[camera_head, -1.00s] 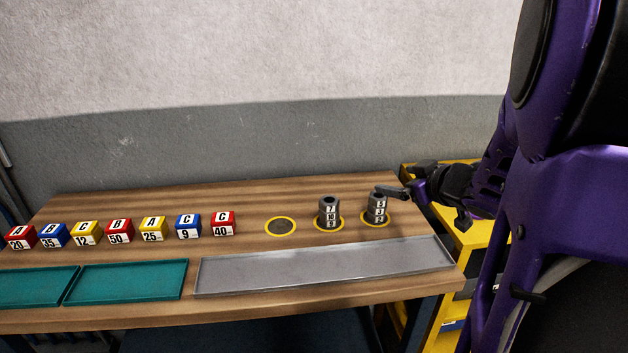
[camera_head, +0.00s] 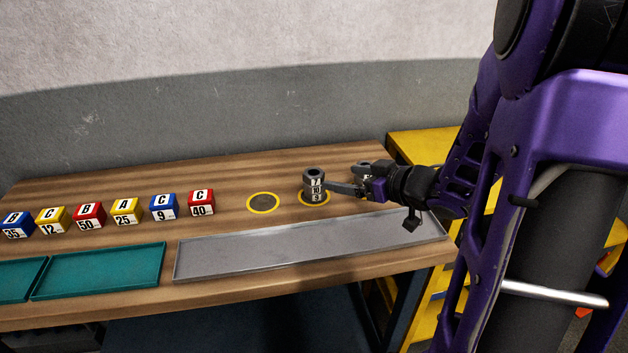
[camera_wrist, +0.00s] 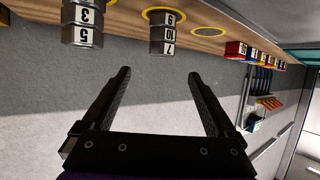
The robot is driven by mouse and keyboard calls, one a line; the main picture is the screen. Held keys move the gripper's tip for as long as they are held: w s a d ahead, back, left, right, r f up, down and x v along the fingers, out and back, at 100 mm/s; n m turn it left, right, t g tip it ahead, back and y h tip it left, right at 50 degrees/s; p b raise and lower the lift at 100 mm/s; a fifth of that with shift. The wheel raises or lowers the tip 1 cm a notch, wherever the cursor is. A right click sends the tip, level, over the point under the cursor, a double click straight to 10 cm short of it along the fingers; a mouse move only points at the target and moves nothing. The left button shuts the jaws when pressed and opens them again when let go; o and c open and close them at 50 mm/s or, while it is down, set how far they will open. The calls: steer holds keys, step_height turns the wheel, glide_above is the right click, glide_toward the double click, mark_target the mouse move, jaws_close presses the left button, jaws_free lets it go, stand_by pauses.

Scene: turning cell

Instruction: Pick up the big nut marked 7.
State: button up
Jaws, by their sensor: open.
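The big nut marked 7 (camera_head: 314,174) is the top of a grey stack on the bench, above nuts marked 10 and 9. The stack stands upright inside a yellow ring (camera_head: 326,203). In the wrist view the nut marked 7 (camera_wrist: 161,48) shows upside down, beyond and above the fingertips. My gripper (camera_head: 345,178) is open and empty, just right of the stack in the head view; it also shows in the wrist view (camera_wrist: 158,75). I cannot tell whether a finger touches the stack. The second stack is mostly hidden behind my gripper in the head view.
The second stack, with nuts marked 3 and 5 (camera_wrist: 83,34), stands beside the first. An empty yellow ring (camera_head: 263,203) is to the left. Lettered blocks (camera_head: 126,210) line the bench. A long grey tray (camera_head: 290,250) and teal trays (camera_head: 100,271) lie in front.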

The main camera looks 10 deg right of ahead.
mark_target(316, 174)
steer(key=x, duration=0.4)
steer(key=shift+w+a+f+b, duration=0.1)
steer(key=shift+w+f+b, duration=0.1)
steer(key=shift+b, duration=0.2)
steer(key=b+x, duration=0.1)
steer(key=x, duration=0.3)
steer(key=shift+w+a+f, duration=0.15)
steer(key=shift+w+a, duration=0.05)
steer(key=shift+a, duration=0.15)
steer(key=shift+w+a, duration=0.15)
steer(key=shift+w, duration=0.1)
jaws_close()
